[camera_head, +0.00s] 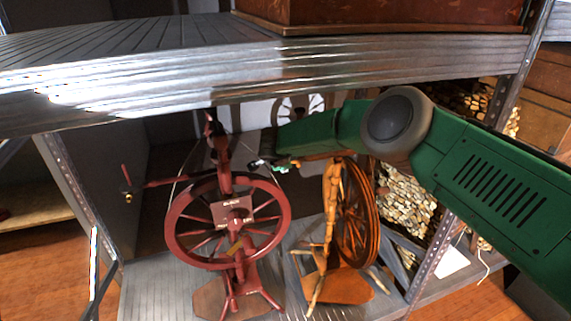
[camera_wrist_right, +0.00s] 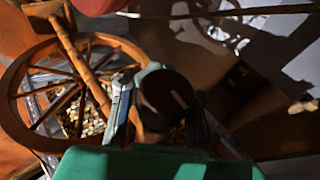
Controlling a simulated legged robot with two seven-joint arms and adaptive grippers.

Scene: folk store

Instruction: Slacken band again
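A dark red spinning wheel (camera_head: 178,228) stands upright on the grey lower shelf in the head view. A thin line runs near its upper left rim; I cannot tell whether it is the band. An orange-brown wooden spinning wheel (camera_head: 372,225) stands to its right, and its spoked wheel also shows in the right wrist view (camera_wrist_right: 22,78). My right gripper (camera_head: 268,165) is between the two wheels' upper parts. In the right wrist view, its fingers (camera_wrist_right: 160,112) lie either side of a dark brown rounded knob (camera_wrist_right: 160,90); whether they grip it is unclear. My left gripper is out of view.
A ribbed grey upper shelf (camera_head: 330,62) overhangs the wheels. Metal posts (camera_head: 440,250) flank the bay, with stacked split logs (camera_head: 405,210) behind at the right. A wooden chest (camera_head: 380,12) sits on the upper shelf. The lower shelf's front left (camera_head: 150,290) is clear.

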